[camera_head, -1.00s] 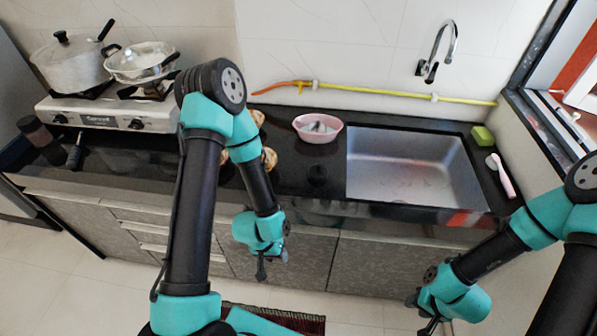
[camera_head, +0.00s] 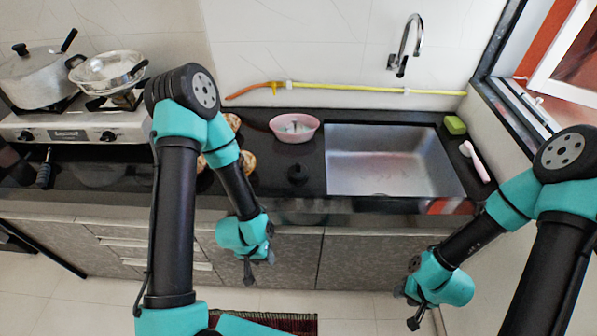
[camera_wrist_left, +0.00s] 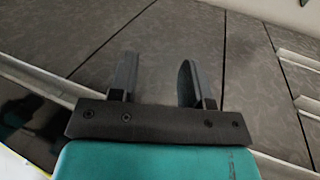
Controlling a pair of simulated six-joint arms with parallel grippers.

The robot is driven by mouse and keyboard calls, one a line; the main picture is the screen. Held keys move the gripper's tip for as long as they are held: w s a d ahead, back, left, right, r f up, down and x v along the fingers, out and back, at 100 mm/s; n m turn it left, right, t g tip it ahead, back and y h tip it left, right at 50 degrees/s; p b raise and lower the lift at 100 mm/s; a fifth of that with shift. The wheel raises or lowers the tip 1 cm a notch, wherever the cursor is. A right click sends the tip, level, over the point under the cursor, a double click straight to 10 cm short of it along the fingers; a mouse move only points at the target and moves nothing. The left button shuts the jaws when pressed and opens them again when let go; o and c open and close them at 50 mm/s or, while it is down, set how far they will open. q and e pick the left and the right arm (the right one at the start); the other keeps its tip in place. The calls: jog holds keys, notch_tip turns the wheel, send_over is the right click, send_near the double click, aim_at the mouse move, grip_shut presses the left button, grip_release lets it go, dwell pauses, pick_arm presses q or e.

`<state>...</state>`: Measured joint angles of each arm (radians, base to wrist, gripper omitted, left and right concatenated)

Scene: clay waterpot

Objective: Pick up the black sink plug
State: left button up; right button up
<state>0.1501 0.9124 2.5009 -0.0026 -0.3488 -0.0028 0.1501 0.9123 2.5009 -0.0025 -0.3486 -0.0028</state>
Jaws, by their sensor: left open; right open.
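The black sink plug (camera_head: 297,173) sits on the black counter (camera_head: 262,178), just left of the steel sink, in the head view. It is dark against the dark counter. My left gripper (camera_head: 249,275) hangs in front of the cabinets, below the counter edge and to the left of the plug. In the left wrist view its two fingers (camera_wrist_left: 155,78) are apart with nothing between them. My right gripper (camera_head: 408,312) hangs low in front of the cabinets at the right, far from the plug, and is open.
A pink bowl (camera_head: 294,128) stands behind the plug. The sink (camera_head: 385,165) is to its right. A green sponge (camera_head: 455,125) and a pink-handled brush (camera_head: 476,160) lie right of the sink. Several round brown things are partly behind my left arm. A stove (camera_head: 75,128) with pots is at left.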

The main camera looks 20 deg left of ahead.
pick_arm(q)
jog(key=shift+o, duration=0.2)
jog(key=o, duration=1)
jog(key=shift+w, duration=0.1)
